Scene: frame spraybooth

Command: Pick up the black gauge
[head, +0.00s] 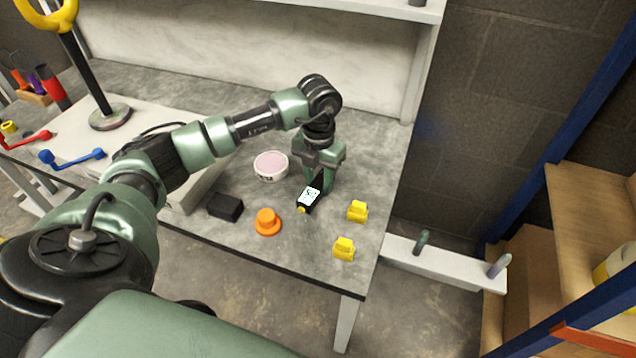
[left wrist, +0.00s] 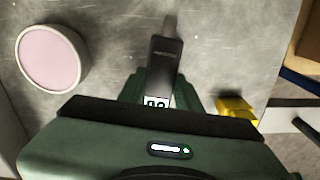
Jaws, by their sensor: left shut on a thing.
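The black gauge (head: 309,198) has a white display face with dark digits and a small yellow part at its near end. It is at the right part of the grey bench top. My left gripper (head: 318,187) reaches down over it from above and is shut on it. In the left wrist view the gauge's dark body (left wrist: 163,66) stands out between the two green fingers of my left gripper (left wrist: 160,92), its lit display close to the palm. I cannot tell whether the gauge touches the bench. My right gripper is not in view.
Near the gauge are two yellow blocks (head: 357,211) (head: 344,248), an orange knob-shaped piece (head: 267,222), a black block (head: 226,207) and a round pink-topped tub (head: 271,166). The bench's right edge (head: 391,194) is close. A blue-handled tool (head: 72,157) lies far left.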

